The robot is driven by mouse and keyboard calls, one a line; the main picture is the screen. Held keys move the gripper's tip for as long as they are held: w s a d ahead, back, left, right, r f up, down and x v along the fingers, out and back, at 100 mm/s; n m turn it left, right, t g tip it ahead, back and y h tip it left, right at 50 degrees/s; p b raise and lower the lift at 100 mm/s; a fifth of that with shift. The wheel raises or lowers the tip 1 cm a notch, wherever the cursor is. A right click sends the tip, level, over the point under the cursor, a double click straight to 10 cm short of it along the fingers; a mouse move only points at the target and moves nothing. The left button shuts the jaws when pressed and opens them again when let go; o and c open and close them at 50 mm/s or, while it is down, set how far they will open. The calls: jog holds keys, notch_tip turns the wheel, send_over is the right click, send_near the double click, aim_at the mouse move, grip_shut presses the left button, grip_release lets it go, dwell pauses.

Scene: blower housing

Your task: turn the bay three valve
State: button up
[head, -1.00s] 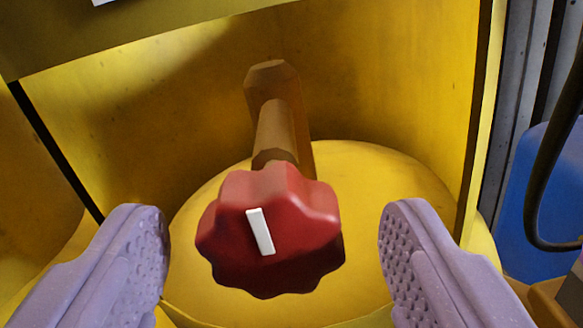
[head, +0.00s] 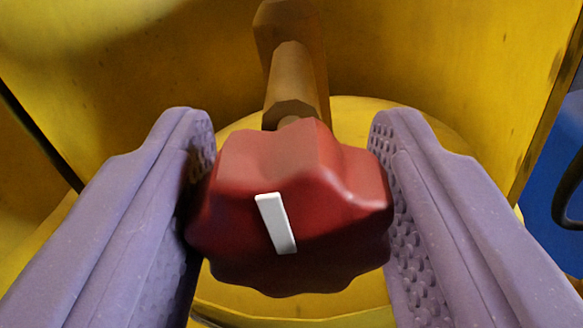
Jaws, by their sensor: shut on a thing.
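The valve has a red lobed knob (head: 330,235) with a white marker bar (head: 276,223) on its face, tilted slightly so its top leans left. A brown stem (head: 290,80) runs back from the knob to a brown post (head: 288,25). My gripper (head: 290,190) has its two purple, dimpled fingers on the left and right sides of the knob. It is shut on the knob, with the fingertips reaching past its front face. The inner contact on both sides is partly hidden by the fingers. No bay number shows in view.
Yellow housing walls (head: 430,45) enclose the valve at the back and both sides. A round yellow base (head: 375,112) lies below and behind the knob. At the right edge are a blue object (head: 560,140) and a dark cable (head: 570,200) outside the bay.

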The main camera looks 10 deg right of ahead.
jog(key=n, duration=0.5)
jog(key=shift+a+p, duration=0.15)
jog(key=shift+p, duration=0.15)
jog(key=n+p, duration=0.1)
jog(key=n, duration=0.4)
jog(key=shift+p, duration=0.3)
jog(key=n+p, duration=0.2)
jog(key=n, duration=0.4)
jog(key=shift+w+a+n, duration=0.1)
jog(key=shift+n, duration=0.2)
jog(key=n+p, duration=0.1)
jog(key=n, duration=0.3)
jog(key=shift+f+p, duration=0.15)
jog(key=shift+p, duration=0.2)
jog(key=shift+n, duration=0.4)
jog(key=o, duration=1)
